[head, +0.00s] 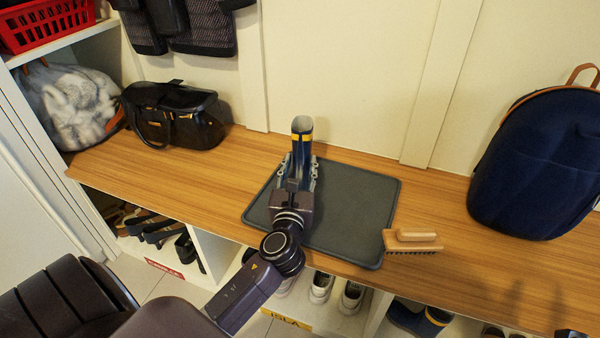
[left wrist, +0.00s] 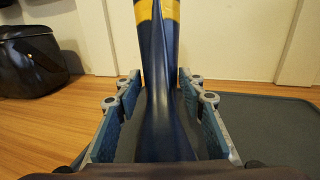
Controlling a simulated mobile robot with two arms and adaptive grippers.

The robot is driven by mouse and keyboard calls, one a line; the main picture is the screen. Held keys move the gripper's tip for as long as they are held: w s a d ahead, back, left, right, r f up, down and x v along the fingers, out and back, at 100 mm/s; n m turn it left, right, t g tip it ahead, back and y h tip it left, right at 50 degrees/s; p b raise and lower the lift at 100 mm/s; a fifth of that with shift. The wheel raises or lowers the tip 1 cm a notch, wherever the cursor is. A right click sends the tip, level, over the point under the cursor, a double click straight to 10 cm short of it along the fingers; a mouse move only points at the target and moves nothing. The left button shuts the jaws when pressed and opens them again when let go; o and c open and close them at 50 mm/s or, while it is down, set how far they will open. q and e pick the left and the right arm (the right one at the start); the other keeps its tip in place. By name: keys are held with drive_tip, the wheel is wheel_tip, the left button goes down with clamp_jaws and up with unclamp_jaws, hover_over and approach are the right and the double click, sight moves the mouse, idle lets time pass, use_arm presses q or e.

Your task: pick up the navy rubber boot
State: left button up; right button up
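The navy rubber boot (head: 302,146) with a yellow band stands upright on the dark grey mat (head: 350,215) on the wooden bench. It also shows in the left wrist view (left wrist: 160,60), its shaft rising past the top edge. My left gripper (head: 298,172) is low at the boot, one finger on each side. In the left wrist view its pads (left wrist: 160,100) stand apart, with narrow gaps beside the boot's lower part; contact at the fingertips is hard to judge. The boot's base is partly hidden by the gripper. My right gripper cannot be made out.
A wooden brush (head: 412,238) lies at the mat's right edge. A black handbag (head: 175,115) stands left and a navy backpack (head: 540,165) right. Cubbies below hold shoes and another navy boot (head: 410,319). The wall is close behind the mat.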

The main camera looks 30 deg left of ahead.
use_arm(q)
drive_tip(key=c, duration=0.8)
drive_tip(key=shift+r, duration=0.2)
